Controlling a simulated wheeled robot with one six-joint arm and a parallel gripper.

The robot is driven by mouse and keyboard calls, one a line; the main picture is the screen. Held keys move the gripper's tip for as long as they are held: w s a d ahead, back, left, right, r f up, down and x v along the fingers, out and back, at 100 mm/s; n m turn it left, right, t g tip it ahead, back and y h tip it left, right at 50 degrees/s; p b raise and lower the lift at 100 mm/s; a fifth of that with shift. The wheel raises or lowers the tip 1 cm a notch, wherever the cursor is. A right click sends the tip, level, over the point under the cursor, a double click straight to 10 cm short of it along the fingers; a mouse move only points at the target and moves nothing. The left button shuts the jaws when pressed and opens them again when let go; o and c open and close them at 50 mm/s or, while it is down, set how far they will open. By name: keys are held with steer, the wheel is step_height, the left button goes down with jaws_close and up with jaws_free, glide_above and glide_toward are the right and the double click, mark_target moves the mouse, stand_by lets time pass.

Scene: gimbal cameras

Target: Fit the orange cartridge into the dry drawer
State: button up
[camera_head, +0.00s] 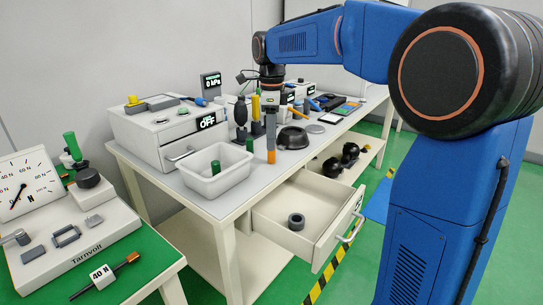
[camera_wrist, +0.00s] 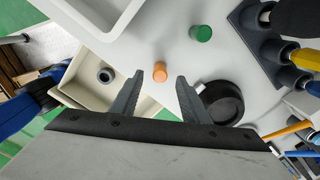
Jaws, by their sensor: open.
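The orange cartridge (camera_head: 271,157) stands upright on the table near its front edge. In the wrist view its round top (camera_wrist: 160,72) shows between my fingertips, with a gap on both sides. My gripper (camera_head: 271,138) points down over it, open and empty; I cannot tell how far the fingers reach down around it. A drawer (camera_head: 325,217) under the tabletop is pulled out, with a grey ring-shaped socket (camera_head: 296,221) on its floor. The drawer also shows left of my fingers in the wrist view (camera_wrist: 72,92). The label on its front is not readable.
A white bin (camera_head: 200,179) stands left of the cartridge, and a green cylinder (camera_head: 249,145) stands close behind it. A black round dish (camera_head: 293,138) lies to the right. A tool holder (camera_wrist: 262,35) with handles is nearby. A box reading OFF (camera_head: 165,133) stands at the left.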

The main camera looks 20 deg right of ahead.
mark_target(272, 155)
steer(key=shift+f, duration=1.5)
jaws_close()
steer(key=shift+r, duration=0.1)
